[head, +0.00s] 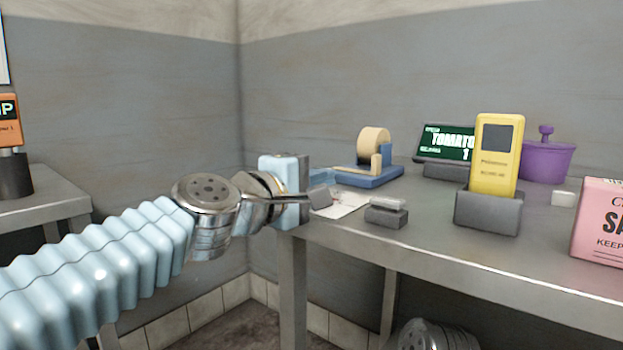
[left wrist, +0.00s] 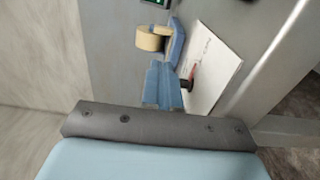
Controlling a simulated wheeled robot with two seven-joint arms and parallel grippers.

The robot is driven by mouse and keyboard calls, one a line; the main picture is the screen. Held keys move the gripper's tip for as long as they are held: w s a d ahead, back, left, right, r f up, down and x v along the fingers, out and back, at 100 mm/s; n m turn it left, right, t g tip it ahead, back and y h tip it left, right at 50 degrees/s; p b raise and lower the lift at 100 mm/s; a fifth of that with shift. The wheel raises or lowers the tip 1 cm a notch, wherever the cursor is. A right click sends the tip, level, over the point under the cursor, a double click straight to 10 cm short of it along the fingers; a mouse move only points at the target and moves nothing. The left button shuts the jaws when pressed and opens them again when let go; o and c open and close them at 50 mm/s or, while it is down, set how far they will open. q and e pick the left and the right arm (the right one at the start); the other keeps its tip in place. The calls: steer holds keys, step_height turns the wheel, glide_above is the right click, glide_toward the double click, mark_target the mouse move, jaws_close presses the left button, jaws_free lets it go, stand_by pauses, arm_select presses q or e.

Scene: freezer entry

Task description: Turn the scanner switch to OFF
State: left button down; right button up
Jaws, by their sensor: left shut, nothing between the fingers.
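A yellow handheld device with a dark screen, which looks like the scanner (head: 496,155), stands upright in a dark grey cradle (head: 488,213) on the table. No switch or OFF marking can be made out on it. My left gripper (head: 321,176) is at the table's left corner, well left of the scanner and apart from it. In the left wrist view its blue fingers (left wrist: 163,84) are together and empty, beside a white paper sheet (left wrist: 213,72) with a small red and dark item on it. My right gripper is out of view.
On the table (head: 440,245) are a blue tape dispenser (head: 372,177), a small grey block on a dark base (head: 386,213), a "TOMATO" display (head: 447,144), a purple pot (head: 546,160) and a pink box (head: 600,222). Bare tabletop lies in front of the cradle.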

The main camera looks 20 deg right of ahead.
arm_select(q)
steer(key=shift+s+d, duration=0.1)
steer(key=shift+d, duration=0.15)
steer(key=shift+s+d+p, duration=0.1)
steer(key=shift+d+p, duration=0.35)
steer(key=shift+d, duration=0.2)
stand_by(0.6)
